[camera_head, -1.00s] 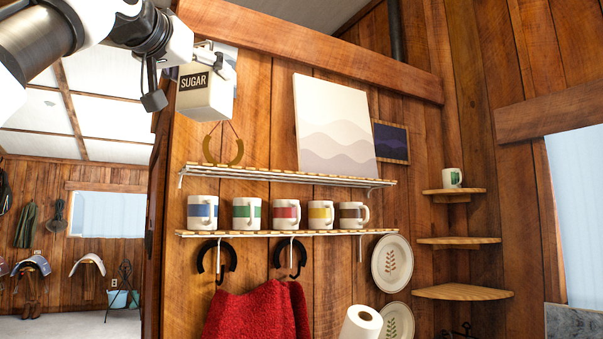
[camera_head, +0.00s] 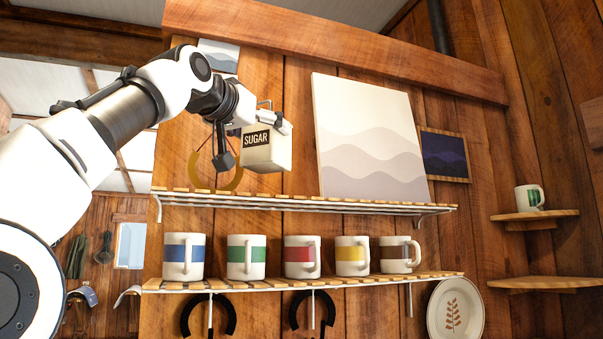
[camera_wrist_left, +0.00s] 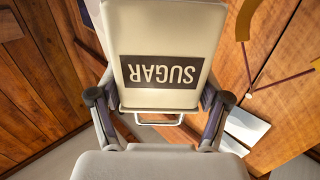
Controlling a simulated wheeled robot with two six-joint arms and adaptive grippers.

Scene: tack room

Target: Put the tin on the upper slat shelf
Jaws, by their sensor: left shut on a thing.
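The tin (camera_head: 268,149) is a cream box with a dark SUGAR label. My left gripper (camera_head: 254,128) is shut on it and holds it in the air above the left part of the upper slat shelf (camera_head: 300,202). A gap shows between the tin's base and the slats. In the left wrist view the tin (camera_wrist_left: 168,22) sits between both fingers, its label upside down. My right gripper is not in view.
A horseshoe (camera_head: 200,176) hangs on the wall behind the shelf's left end. A pale wave picture (camera_head: 365,135) stands on the shelf's right half. Several striped mugs (camera_head: 246,257) stand on the lower shelf (camera_head: 270,284). Left-middle slats look clear.

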